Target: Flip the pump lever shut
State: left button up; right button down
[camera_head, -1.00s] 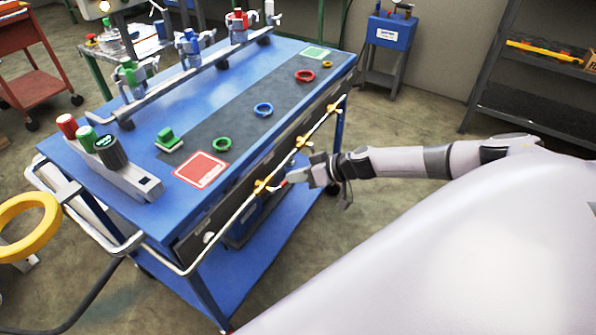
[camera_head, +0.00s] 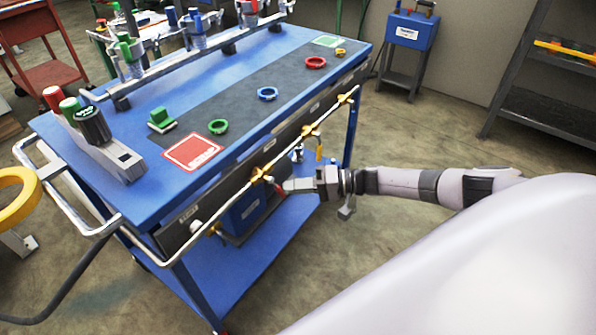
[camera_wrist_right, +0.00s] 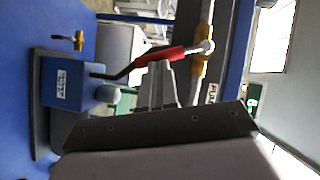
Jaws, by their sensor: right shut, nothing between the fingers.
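The pump (camera_wrist_right: 75,82) is a blue box with a white label in the right wrist view. It also shows on the cart's lower shelf (camera_head: 245,212) in the head view, partly hidden by the rail. Its lever (camera_wrist_right: 160,62) has a dark bent rod, a red grip and a pale ball end, and slants up to the right in the wrist view. My right gripper (camera_wrist_right: 158,72) is shut and empty, its fingertips right at the red grip; whether they touch cannot be told. In the head view my right gripper (camera_head: 290,186) is beside the cart's front. My left gripper is not in view.
A metal rail with yellow brackets (camera_head: 262,174) runs along the cart front, close to my right gripper. The blue cart top (camera_head: 75,160) carries coloured rings, clamps and a red-marked square. A yellow ring (camera_head: 14,205) is at the left edge. Floor right of the cart is clear.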

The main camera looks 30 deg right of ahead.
pick_arm(q)
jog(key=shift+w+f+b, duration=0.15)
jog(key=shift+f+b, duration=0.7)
jog(key=shift+b, duration=0.1)
pick_arm(e)
jog(key=shift+s+a+f+m+t+y, duration=0.3)
jog(key=shift+a+f+m+y, duration=0.4)
jog(key=shift+m, duration=0.2)
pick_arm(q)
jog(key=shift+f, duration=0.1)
pick_arm(e)
jog(key=shift+a, duration=0.2)
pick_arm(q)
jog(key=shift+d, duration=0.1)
